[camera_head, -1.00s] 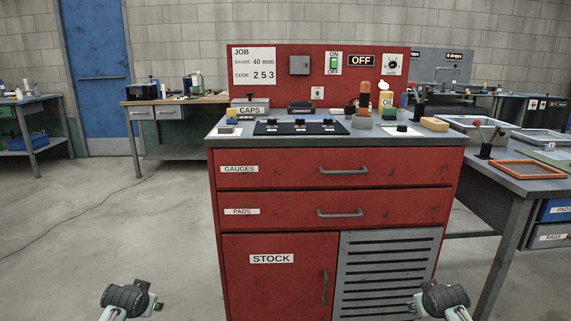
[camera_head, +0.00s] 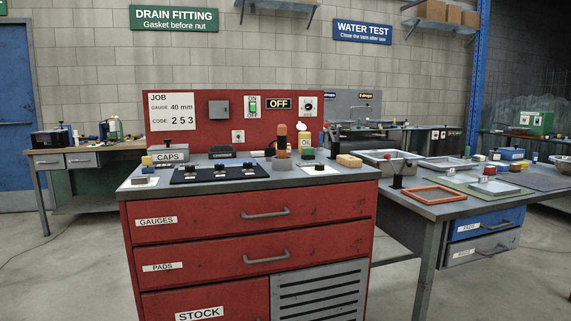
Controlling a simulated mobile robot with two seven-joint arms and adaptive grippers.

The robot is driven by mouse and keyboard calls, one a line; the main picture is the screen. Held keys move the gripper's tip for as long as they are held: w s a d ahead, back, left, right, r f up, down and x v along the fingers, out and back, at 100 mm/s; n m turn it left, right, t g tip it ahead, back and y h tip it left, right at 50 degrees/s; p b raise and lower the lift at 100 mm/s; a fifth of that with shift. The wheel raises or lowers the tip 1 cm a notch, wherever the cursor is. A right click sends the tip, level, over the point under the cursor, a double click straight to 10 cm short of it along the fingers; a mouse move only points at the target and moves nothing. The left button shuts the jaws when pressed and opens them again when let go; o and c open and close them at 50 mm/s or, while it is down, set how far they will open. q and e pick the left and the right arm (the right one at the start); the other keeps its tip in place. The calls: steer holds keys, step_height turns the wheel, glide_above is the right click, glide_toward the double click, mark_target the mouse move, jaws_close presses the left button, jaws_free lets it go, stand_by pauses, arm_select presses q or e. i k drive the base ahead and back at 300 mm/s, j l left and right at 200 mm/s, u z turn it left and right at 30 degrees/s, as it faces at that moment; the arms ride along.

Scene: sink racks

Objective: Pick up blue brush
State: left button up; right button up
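I cannot pick out a blue brush for certain. The red cabinet (camera_head: 250,238) stands in the middle, with several small things on its grey top (camera_head: 225,190). Neither of my grippers shows in the head view.
A grey bench (camera_head: 440,207) joins the cabinet on the right, with an orange frame (camera_head: 433,194), a grey basin (camera_head: 392,158) and trays. A wooden-topped table (camera_head: 85,148) stands at the back left. Floor shows at front left.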

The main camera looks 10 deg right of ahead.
mark_target(320, 146)
steer(key=i+l+z, duration=0.2)
steer(key=i+l, duration=0.15)
steer(key=l, duration=0.2)
steer(key=i+l+z, duration=0.2)
steer(key=i+l, duration=0.2)
steer(key=l, duration=0.15)
